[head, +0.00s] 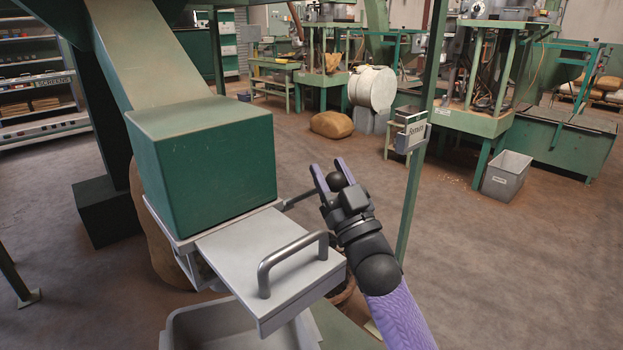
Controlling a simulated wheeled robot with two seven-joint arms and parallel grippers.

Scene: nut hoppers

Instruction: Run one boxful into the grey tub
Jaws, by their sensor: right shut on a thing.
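A green box (205,165) sits below a sloping chute (150,60) in a light grey frame. A flat grey slide plate (255,250) with a bent bar handle (292,262) sticks out from under the box toward me. A grey tub (210,328) stands below the plate, partly hidden by it; I cannot see its contents. A thin dark lever rod (299,199) runs from the frame toward my right gripper (331,172). This gripper is shut on the lever's black ball knob (336,181), beside the box. My left gripper is out of view.
A green post (413,190) with a small labelled box (410,137) stands right of my right arm. Another grey tub (505,175) is on the floor at the right. Brown sacks (331,124) and green machines are farther back. The floor between is clear.

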